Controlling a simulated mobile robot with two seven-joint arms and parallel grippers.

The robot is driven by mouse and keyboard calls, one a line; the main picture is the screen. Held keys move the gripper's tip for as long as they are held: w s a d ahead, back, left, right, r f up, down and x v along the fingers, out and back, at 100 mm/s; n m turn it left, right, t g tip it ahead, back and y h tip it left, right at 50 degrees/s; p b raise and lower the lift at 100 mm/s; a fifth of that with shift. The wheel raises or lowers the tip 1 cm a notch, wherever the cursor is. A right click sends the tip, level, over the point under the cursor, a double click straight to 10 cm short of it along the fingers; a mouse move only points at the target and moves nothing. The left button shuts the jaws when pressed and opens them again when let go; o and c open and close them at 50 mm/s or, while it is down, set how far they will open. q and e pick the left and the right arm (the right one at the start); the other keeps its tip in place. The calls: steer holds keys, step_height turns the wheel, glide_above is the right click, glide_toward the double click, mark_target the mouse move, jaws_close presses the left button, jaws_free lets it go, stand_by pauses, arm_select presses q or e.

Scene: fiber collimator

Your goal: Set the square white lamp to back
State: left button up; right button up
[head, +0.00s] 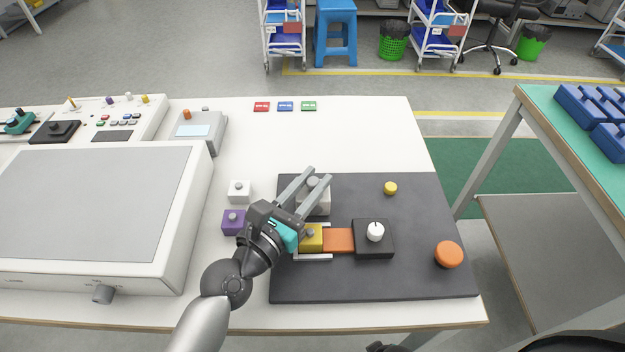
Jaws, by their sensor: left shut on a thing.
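Another small square white block (239,196) with a grey knob stands on the white table left of the board. I cannot tell from the picture which way either is set.
A purple block (233,226) stands left of my gripper. On the board are a yellow block (315,244), an orange piece (340,240), a black box with a white knob (375,231), a yellow knob (390,188) and an orange button (448,254). The table's back middle (350,140) is clear.

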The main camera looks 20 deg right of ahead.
arm_select(q)
jaws_close()
stand_by(0.8)
steer(key=shift+w, duration=0.3)
steer(key=w, duration=0.1)
steer(key=w+d+b, duration=0.1)
steer(key=w, duration=0.1)
steer(key=shift+w, duration=0.25)
arm_select(e)
steer(key=shift+w+a+r, duration=0.5)
steer(key=shift+r, duration=0.05)
arm_select(q)
steer(key=shift+r, duration=0.1)
steer(key=o, duration=0.7)
jaws_free()
steer(key=shift+w+d, duration=0.1)
arm_select(e)
steer(key=shift+w+d, duration=0.1)
